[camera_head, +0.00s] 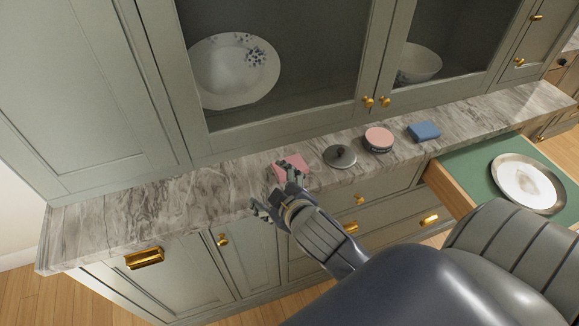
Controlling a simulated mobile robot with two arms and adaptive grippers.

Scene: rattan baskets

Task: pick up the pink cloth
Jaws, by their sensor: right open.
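The pink cloth (297,162) lies folded on the marble countertop, left of the round grey lid. My right gripper (268,188) is at the counter's front edge, just in front of the cloth. Its fingers are open, and one finger overlaps the cloth in the picture, hiding part of it. I cannot tell whether that finger touches the cloth. My left gripper is not in view.
On the counter (180,200) to the right are a grey lid (340,157), a pink round tin (378,138) and a blue folded cloth (424,131). The left counter is clear.

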